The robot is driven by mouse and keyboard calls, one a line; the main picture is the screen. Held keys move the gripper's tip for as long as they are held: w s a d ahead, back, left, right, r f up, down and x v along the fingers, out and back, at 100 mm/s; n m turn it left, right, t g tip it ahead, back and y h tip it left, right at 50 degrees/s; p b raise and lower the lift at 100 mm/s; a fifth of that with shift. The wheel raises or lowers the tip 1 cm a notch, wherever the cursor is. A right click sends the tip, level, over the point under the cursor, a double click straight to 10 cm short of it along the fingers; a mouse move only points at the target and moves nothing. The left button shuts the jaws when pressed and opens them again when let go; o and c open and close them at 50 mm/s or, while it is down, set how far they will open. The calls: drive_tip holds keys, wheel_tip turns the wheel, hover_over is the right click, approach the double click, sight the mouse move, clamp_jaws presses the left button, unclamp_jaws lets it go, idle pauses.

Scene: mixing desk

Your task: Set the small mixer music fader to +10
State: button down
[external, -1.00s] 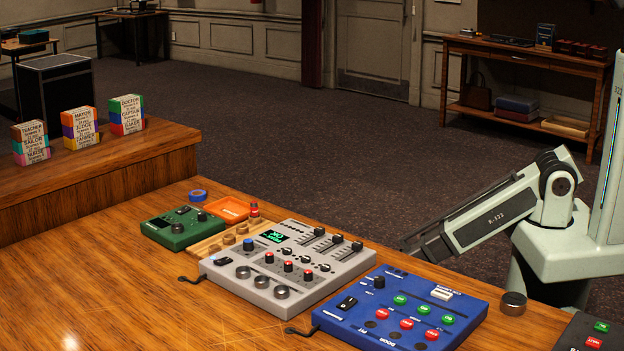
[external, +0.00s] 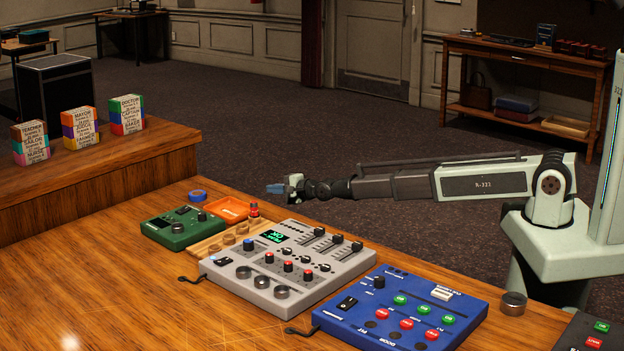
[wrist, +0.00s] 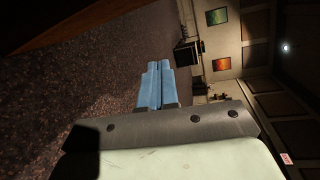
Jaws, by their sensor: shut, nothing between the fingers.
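A grey mixer (external: 240,281) lies on the wooden desk, with a green-lit display (external: 274,238), several knobs and several sliding faders (external: 320,243) along its far right part. Its labels are too small to read, so I cannot tell which fader is the music one or its setting. My gripper (external: 270,188) points left in the external view, raised beyond the mixer's far side and apart from it. Its blue fingers (wrist: 157,66) are together and empty in the wrist view, with carpet and wall beyond. The mixer does not show in the wrist view.
A blue panel (external: 360,319) with red and green buttons stands right of the mixer, and a green box (external: 168,239) stands left. The desk's left front is clear.

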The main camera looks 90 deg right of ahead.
wheel_tip(320, 180, up, 6)
drive_tip(key=m, duration=0.2)
drive_tip(key=a+r+g+y, duration=0.2)
drive_tip(key=a+r+y, duration=0.15)
drive_tip(key=a, duration=0.55)
drive_tip(key=a+r+g+y, duration=0.15)
drive_tip(key=a+r, duration=0.25)
drive_tip(key=a, duration=0.5)
drive_tip(key=s+a+r+g+y, duration=0.3)
drive_tip(key=s+a, duration=0.6)
drive_tip(key=a, duration=0.3)
drive_tip(key=s+a+r+n+g+y, duration=0.1)
drive_tip(key=s+a+r+g+y, duration=0.2)
drive_tip(key=s+a, duration=0.7)
wheel_tip(320, 180, up, 2)
drive_tip(key=shift+a+r+g+y, duration=0.15)
drive_tip(key=shift+a+g+y, duration=0.2)
drive_tip(key=shift+a, duration=0.7)
